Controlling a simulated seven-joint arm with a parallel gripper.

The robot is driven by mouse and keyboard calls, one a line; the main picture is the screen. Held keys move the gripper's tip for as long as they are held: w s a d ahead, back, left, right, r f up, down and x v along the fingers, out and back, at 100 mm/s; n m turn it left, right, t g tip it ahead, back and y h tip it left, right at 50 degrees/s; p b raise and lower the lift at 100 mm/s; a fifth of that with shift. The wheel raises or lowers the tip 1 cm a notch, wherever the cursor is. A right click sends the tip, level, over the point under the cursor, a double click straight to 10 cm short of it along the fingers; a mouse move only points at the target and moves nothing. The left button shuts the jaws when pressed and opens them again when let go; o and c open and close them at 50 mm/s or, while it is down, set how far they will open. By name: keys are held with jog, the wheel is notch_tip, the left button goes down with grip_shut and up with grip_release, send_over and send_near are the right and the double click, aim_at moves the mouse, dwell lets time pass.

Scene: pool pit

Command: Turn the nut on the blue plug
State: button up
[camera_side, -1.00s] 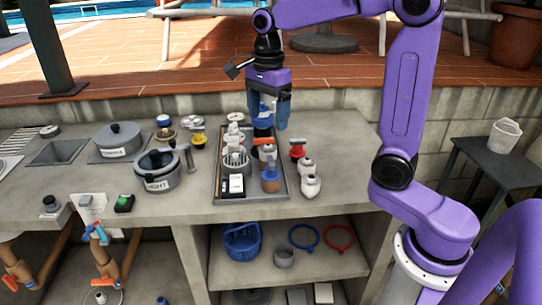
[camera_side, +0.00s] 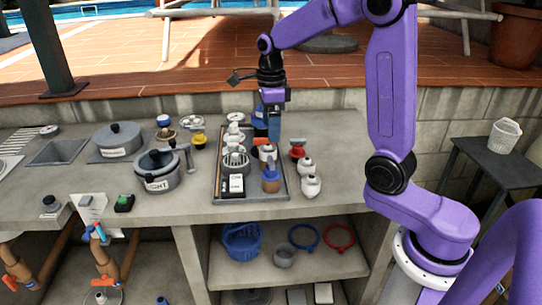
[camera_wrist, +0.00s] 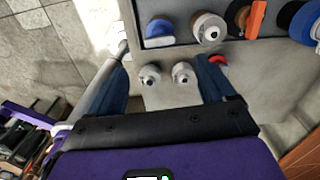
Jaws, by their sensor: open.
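A blue plug-like part (camera_side: 259,124) stands at the back of the counter, partly behind my gripper (camera_side: 273,128) in the side view. A blue and black round part (camera_wrist: 297,16) at the right edge of the wrist view looks like the same plug. I cannot make out its nut clearly. My gripper points down over the back right of the grey tray, its fingers nearly in line in the side view. In the wrist view my gripper (camera_wrist: 162,72) has its fingers wide apart and nothing held between them.
The grey tray (camera_side: 217,190) holds several white, orange and blue-based parts. A red plug (camera_side: 298,151) and two white knobs (camera_side: 311,186) stand right of it. Lidded pots (camera_side: 157,174) are to the left. The counter's right end is fairly clear.

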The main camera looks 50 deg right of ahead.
aim_at(271, 160)
notch_tip(271, 160, down, 10)
jog(key=shift+f, duration=0.1)
jog(key=shift+c, duration=0.3)
jog(key=c, duration=1)
